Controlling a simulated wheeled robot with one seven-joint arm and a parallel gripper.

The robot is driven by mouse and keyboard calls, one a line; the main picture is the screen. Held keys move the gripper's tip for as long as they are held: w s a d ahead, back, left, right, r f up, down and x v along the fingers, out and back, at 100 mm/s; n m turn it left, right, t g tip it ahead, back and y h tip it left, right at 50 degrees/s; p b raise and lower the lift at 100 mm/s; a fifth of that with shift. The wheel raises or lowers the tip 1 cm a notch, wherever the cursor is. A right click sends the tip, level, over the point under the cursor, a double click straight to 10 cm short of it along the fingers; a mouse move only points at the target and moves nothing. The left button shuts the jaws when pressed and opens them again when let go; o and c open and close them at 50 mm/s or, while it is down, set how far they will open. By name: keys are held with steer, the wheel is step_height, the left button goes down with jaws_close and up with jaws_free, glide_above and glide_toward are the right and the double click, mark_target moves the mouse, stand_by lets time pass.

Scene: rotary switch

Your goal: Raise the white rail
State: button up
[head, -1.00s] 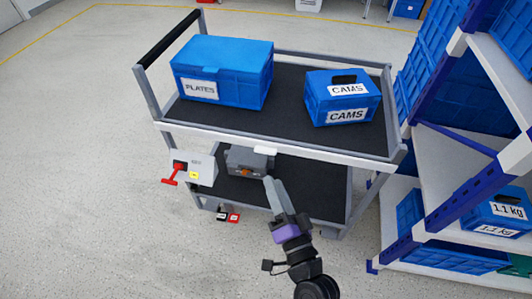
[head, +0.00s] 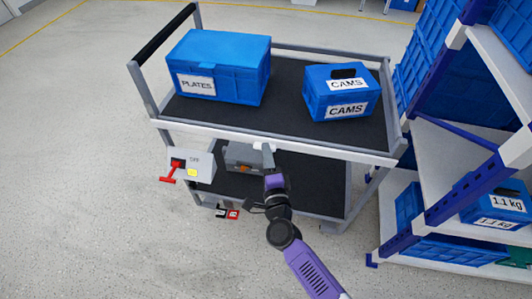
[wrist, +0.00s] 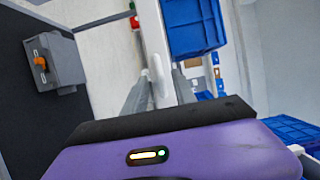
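The white rail (head: 290,146) is the long front edge of the cart's upper shelf. It also shows in the wrist view as a white strip (wrist: 152,30). A small white tab (head: 262,147) hangs at its middle; in the wrist view the tab (wrist: 157,72) lies at the gap between my fingertips. My gripper (head: 267,158) is right below the rail. Its two grey fingers (wrist: 160,92) stand apart, one on each side of the tab; I cannot tell whether they touch it.
A grey box with an orange knob (head: 243,168) sits beneath the rail, left of my gripper. A switch box with a red lever (head: 170,170) is further left. Blue PLATES (head: 220,68) and CAMS (head: 340,92) boxes stand on the upper shelf. Shelving (head: 440,160) is at right.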

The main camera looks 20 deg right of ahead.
steer(key=shift+w+d, duration=0.1)
steer(key=shift+w, duration=0.45)
jaws_close()
stand_by(1.1)
